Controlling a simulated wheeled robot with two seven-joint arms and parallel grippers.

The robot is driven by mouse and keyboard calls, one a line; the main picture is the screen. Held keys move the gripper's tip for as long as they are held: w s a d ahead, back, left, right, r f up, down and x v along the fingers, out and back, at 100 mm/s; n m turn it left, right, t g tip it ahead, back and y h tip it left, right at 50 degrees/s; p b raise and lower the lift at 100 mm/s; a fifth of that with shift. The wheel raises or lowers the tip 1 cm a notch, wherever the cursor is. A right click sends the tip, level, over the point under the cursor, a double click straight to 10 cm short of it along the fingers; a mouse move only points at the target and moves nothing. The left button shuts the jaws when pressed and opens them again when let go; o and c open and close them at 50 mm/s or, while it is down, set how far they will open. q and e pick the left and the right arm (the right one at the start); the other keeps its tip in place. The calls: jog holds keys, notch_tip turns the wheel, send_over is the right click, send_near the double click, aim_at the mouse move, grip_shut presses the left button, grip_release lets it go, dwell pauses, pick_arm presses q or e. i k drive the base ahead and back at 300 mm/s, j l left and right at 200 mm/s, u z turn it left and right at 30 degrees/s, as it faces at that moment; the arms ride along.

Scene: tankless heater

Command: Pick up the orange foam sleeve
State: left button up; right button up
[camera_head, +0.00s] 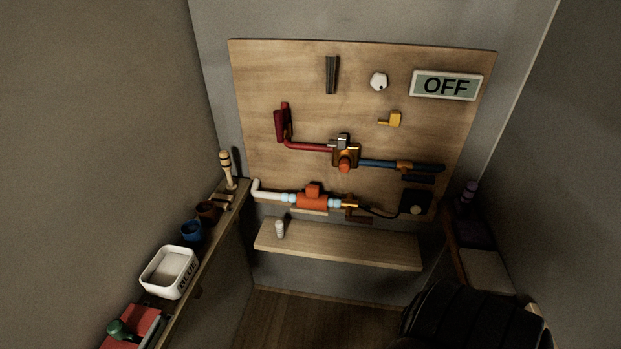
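A small brown-orange cylinder (208,212) stands on the left shelf, just behind a blue one (191,231). It may be the orange foam sleeve, but it is small and dim. I cannot tell for certain which of the two is the sleeve. Neither of my grippers shows in the head view.
The left shelf (220,229) also holds a white bin (169,271), a wooden-handled tool (227,168) and a red item (131,326). A ledge (345,247) below the board (270,95) carries a small white piece (280,229). A black ribbed shape covers the lower right.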

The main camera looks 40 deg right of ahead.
aim_at(312, 199)
jog(key=z, duration=1.75)
jog(key=j, duration=0.1)
